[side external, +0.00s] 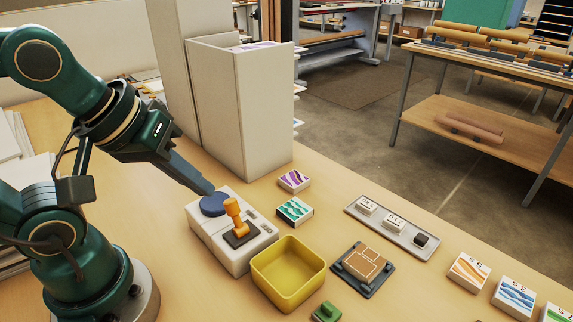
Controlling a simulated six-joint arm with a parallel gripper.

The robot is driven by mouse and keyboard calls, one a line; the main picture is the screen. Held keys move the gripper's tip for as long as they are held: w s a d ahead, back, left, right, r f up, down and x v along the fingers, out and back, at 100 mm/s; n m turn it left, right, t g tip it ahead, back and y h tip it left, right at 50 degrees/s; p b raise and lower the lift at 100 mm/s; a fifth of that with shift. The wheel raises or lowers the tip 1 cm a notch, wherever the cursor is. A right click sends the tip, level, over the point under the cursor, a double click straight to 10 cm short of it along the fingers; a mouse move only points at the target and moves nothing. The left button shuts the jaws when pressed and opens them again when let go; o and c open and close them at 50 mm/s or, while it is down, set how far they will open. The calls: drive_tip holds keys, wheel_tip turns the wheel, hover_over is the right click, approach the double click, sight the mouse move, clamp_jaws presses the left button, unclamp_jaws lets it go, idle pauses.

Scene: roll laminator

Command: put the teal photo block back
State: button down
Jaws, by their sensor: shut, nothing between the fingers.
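The teal photo block (295,211) is a small white block with a teal wave picture on top. It lies flat on the table, right of the white control box (218,252) and in front of a purple photo block (294,180). My gripper (209,191) is shut and empty. Its fingertips point down at the dark blue round button (213,205) on the control box; I cannot tell whether they press on it. The gripper is apart from the teal block, to its left. An orange lever (235,216) stands upright on the same box.
A tall cream bin (265,115) stands behind. In front are a yellow open box (289,282), a dark fixture with a tan top (363,266) and a green piece (326,312). A grey tray (366,225) and several numbered picture blocks (469,270) lie to the right.

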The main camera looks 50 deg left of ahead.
drive_tip(key=w+r+n, duration=0.1)
drive_tip(key=w+n, duration=0.3)
drive_tip(key=n, duration=0.7)
drive_tip(key=n+g, duration=0.3)
drive_tip(key=n, duration=1.5)
hover_over(278, 223)
drive_tip(key=s, duration=0.3)
wheel_tip(278, 223, down, 8)
drive_tip(key=x, duration=0.9)
drive_tip(key=shift+s+a+f, duration=0.1)
drive_tip(key=shift+s+f, duration=0.1)
drive_tip(key=shift+w+d, duration=0.15)
drive_tip(key=shift+w, duration=1.7)
drive_tip(key=shift+w+d, duration=0.15)
drive_tip(key=shift+w, duration=1.7)
